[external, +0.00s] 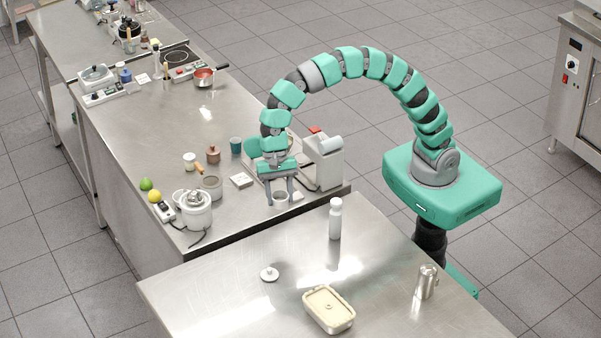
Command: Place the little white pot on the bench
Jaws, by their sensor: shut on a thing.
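My gripper (281,200) points down over the front right end of the long steel counter, near its edge. It is shut on a small whitish pot (281,197), which shows between the two fingers. I cannot tell whether the pot touches the counter or hangs just above it. The steel bench (225,285) in the foreground stands in front of that counter, apart from the gripper.
On the bench are a white bottle (335,218), a small white lidded item (269,274), a cream tub (329,309) and a metal flask (427,282). A slicer-like machine (323,160) stands right of my gripper. A white cooker (193,210) stands left.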

